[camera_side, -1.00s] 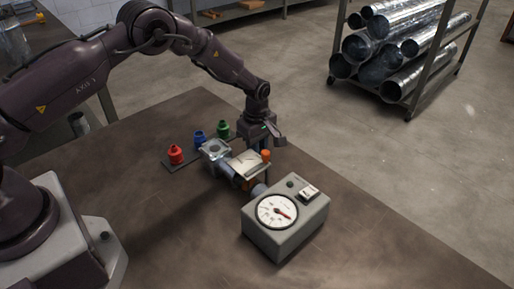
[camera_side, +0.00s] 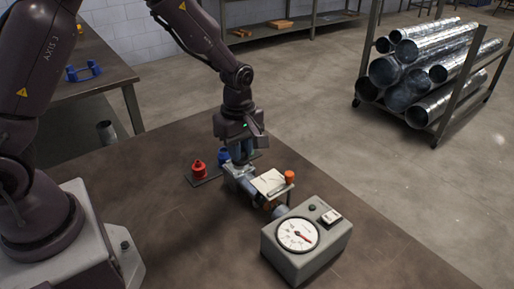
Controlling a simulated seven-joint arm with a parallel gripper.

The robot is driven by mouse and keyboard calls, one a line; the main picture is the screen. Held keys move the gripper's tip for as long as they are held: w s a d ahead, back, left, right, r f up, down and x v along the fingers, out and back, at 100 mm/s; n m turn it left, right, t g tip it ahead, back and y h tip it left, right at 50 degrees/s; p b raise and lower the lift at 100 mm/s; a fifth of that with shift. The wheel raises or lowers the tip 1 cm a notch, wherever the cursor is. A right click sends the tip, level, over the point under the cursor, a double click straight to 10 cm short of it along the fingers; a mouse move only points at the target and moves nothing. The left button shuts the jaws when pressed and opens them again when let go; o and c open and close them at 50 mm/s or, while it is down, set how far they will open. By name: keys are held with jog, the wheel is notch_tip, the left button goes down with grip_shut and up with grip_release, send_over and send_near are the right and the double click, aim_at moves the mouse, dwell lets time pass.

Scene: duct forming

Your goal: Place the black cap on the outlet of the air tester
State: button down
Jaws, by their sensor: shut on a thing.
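The air tester is a grey box (camera_side: 308,262) with a round white dial (camera_side: 297,235), at the lower right of the middle. A pipe section with a pale plate (camera_side: 270,182) and an orange knob (camera_side: 289,177) runs from it to a grey block (camera_side: 238,176) at the back left. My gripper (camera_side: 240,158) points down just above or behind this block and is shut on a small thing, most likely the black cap. The jaws hide it, and I cannot tell whether it touches the outlet. No black cap shows elsewhere.
A dark strip (camera_side: 207,180) carries a red cap (camera_side: 198,167) and a blue cap (camera_side: 223,156); its right part is hidden behind my gripper. A rack of metal ducts (camera_side: 425,75) stands beyond the brown table (camera_side: 130,195).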

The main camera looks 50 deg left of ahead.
jog(key=shift+s+r, duration=0.3)
jog(key=shift+s, duration=0.05)
jog(key=r, duration=0.2)
jog(key=s+r, duration=0.1)
jog(key=shift+a+r, duration=0.15)
jog(key=shift+a, duration=0.1)
jog(key=s+a+r, duration=0.2)
jog(key=s+r, duration=0.2)
jog(key=s, duration=0.6)
jog(key=w+f, duration=0.3)
jog(key=w, duration=0.1)
jog(key=w+a+f, duration=0.1)
jog(key=w+f, duration=0.2)
jog(key=w, duration=0.2)
jog(key=w+f, duration=0.4)
jog(key=shift+w+a+f, duration=0.1)
jog(key=shift+w+a, duration=0.2)
jog(key=shift+w+f, duration=0.1)
jog(key=shift+f, duration=1.5)
